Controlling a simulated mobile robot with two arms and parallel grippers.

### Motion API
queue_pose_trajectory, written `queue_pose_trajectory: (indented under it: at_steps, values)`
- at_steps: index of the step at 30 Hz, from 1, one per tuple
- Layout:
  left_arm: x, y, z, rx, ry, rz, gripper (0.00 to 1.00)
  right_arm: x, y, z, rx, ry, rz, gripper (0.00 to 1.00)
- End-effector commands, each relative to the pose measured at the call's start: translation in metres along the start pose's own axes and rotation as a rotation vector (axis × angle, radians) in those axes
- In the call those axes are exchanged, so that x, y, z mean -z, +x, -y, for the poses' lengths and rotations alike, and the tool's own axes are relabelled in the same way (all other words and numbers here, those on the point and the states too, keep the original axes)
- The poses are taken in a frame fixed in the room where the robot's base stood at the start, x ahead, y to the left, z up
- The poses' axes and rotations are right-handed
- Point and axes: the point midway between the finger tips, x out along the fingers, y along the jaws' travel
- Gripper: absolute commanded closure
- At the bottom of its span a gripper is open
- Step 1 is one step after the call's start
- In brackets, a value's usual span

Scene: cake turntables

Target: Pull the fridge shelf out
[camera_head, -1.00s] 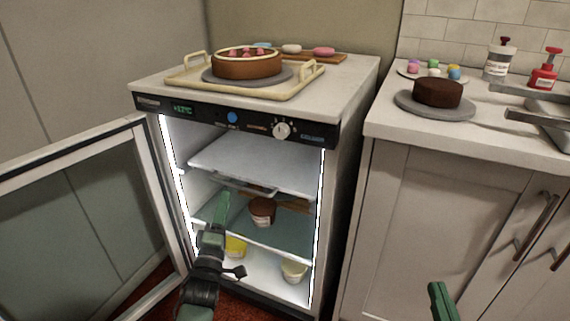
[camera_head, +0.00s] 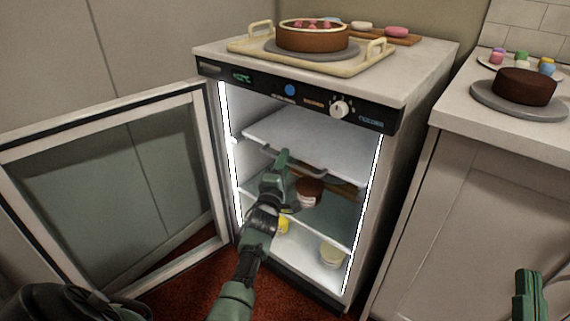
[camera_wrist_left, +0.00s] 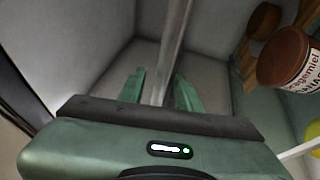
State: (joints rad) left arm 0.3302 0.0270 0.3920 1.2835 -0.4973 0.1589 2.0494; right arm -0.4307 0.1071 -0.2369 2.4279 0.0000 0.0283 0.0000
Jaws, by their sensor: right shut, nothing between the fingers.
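The fridge (camera_head: 300,110) stands with its door open. Its upper white shelf (camera_head: 300,138) has a handle bar (camera_head: 312,171) along the front edge. My left gripper (camera_head: 281,158) is at the left part of this handle. In the left wrist view, the left gripper's fingers (camera_wrist_left: 160,90) are apart, with a pale bar (camera_wrist_left: 175,45) running between them; I cannot tell whether they touch it. The upper shelf looks seated inside the fridge. My right gripper (camera_head: 529,285) is shut and empty at the lower right, before the counter.
The glass fridge door (camera_head: 120,190) swings out left of my left arm. A brown-lidded jar (camera_head: 309,191) sits on the lower shelf, with a yellow item and a pale tub (camera_head: 332,255) below. A tray with a cake (camera_head: 312,36) stands on top. The counter is at right.

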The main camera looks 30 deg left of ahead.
Motion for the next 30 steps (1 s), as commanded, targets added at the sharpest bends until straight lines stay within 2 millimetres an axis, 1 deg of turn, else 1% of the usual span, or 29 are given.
queue_pose_trajectory:
  at_steps: [4, 11, 12, 14, 15, 30]
  values:
    - [0.0003, 0.0035, 0.0002, 0.001, 0.001, 0.0, 0.66, 0.0058, 0.0, 0.0008, 0.001, 0.002, -0.031, 1.0]
    - [0.0001, 0.0036, -0.0002, 0.0, 0.001, 0.0, 0.66, 0.0065, 0.0001, 0.0009, 0.002, 0.002, -0.033, 1.0]
    - [0.0001, 0.0036, -0.0002, 0.0, 0.001, 0.0, 0.77, 0.0064, 0.0001, 0.0009, 0.002, 0.002, -0.033, 1.0]
    - [0.0, 0.0036, -0.0002, 0.0, 0.001, 0.0, 0.94, 0.0063, 0.0001, 0.0009, 0.001, 0.002, -0.033, 1.0]
    - [0.0, 0.0035, -0.0002, 0.0, 0.001, 0.0, 1.0, 0.0063, 0.0001, 0.0009, 0.001, 0.002, -0.033, 1.0]
    - [-0.0002, 0.0032, 0.0003, 0.001, 0.001, 0.0, 1.0, 0.0057, 0.0001, 0.001, 0.002, 0.002, -0.031, 1.0]
